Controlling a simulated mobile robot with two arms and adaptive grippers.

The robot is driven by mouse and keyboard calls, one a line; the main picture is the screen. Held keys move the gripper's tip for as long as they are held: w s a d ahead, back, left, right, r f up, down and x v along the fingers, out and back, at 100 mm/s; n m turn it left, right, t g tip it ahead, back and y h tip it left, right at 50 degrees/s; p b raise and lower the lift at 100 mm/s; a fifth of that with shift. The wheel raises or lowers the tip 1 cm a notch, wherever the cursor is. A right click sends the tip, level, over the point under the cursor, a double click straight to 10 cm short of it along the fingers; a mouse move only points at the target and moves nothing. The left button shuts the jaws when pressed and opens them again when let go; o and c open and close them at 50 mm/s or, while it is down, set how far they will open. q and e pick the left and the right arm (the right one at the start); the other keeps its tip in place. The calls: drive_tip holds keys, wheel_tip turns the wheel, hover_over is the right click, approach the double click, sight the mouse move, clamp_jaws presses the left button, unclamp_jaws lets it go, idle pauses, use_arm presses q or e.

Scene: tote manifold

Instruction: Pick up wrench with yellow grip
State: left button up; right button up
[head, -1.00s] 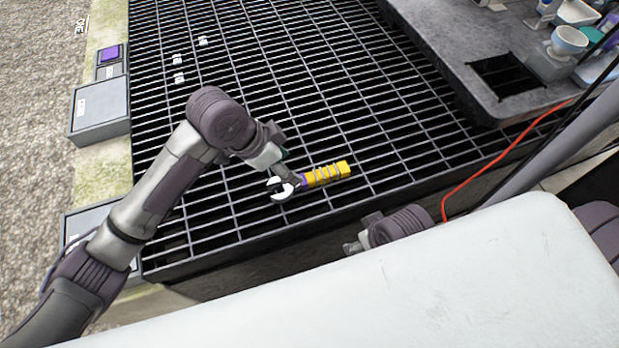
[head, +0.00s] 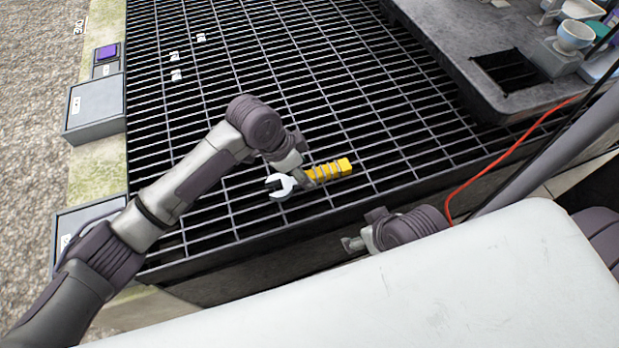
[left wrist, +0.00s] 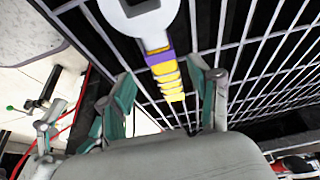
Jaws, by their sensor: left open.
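The wrench lies on the dark metal grating, with a white open-ended head and a ribbed yellow grip (head: 335,169) pointing right in the head view. My left gripper (head: 303,181) is over the wrench where the head meets the grip, hiding part of it. In the left wrist view, the fingers of the left gripper (left wrist: 164,76) are open, with the wrench's yellow grip (left wrist: 168,76) showing between them and a purple band near its head. I cannot tell whether they touch it. My right gripper (head: 353,243) is low by the grating's front edge; its jaws are too small to read.
A grey table (head: 450,60) with a square opening and cups (head: 573,37) stands at the upper right. A red cable (head: 490,162) runs along the right. Small white pieces (head: 175,75) lie on the grating (head: 300,70) at the upper left. Grey boxes (head: 95,108) line the left edge.

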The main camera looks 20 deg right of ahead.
sight(308, 174)
use_arm(q)
drive_tip(key=b+x, duration=0.1)
drive_tip(key=x, duration=0.2)
drive_tip(key=shift+w, duration=0.15)
drive_tip(key=shift+d+f, duration=0.1)
drive_tip(key=shift+f, duration=0.15)
clamp_jaws()
use_arm(e)
drive_tip(key=w+r+t, duration=0.1)
drive_tip(key=w, duration=0.1)
drive_tip(key=w+a+t, duration=0.1)
drive_tip(key=w, duration=0.1)
drive_tip(key=w+a+r+t+y, duration=0.1)
drive_tip(key=w+t, duration=0.1)
drive_tip(key=shift+w+a+r, duration=0.1)
drive_tip(key=shift+w+r, duration=0.2)
drive_tip(key=shift+w, duration=0.05)
